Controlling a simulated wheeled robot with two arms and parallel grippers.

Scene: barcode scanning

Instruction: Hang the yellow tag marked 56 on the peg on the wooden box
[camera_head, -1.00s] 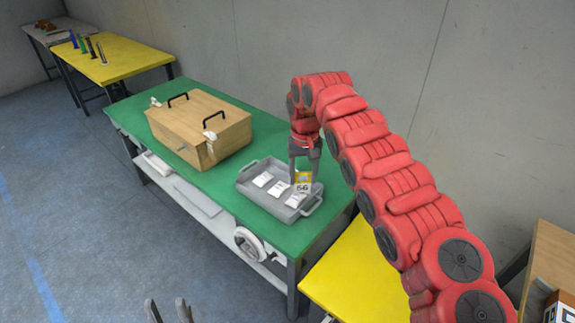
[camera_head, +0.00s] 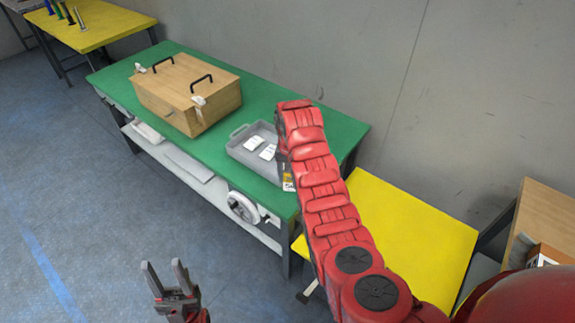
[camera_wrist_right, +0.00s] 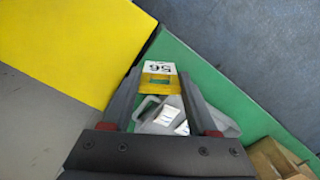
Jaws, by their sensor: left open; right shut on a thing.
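The yellow tag marked 56 (camera_wrist_right: 158,78) is between the fingers of my right gripper (camera_wrist_right: 160,92), which is shut on it. In the head view only a sliver of the tag (camera_head: 288,181) shows, beside my red right arm, which hides most of that gripper. The wooden box (camera_head: 185,92) stands on the green table, left of the tag, with a gap between them. A corner of the box (camera_wrist_right: 268,158) shows at the lower right in the wrist view. I cannot make out its peg clearly. My left gripper (camera_head: 165,277) is open and empty, over the floor in front.
A grey tray (camera_head: 238,151) with white tags lies on the green table (camera_head: 340,130), right of the box. The box has two black handles (camera_head: 201,79) and white latches. A yellow table (camera_head: 410,230) is at the right. The green surface between box and tray is clear.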

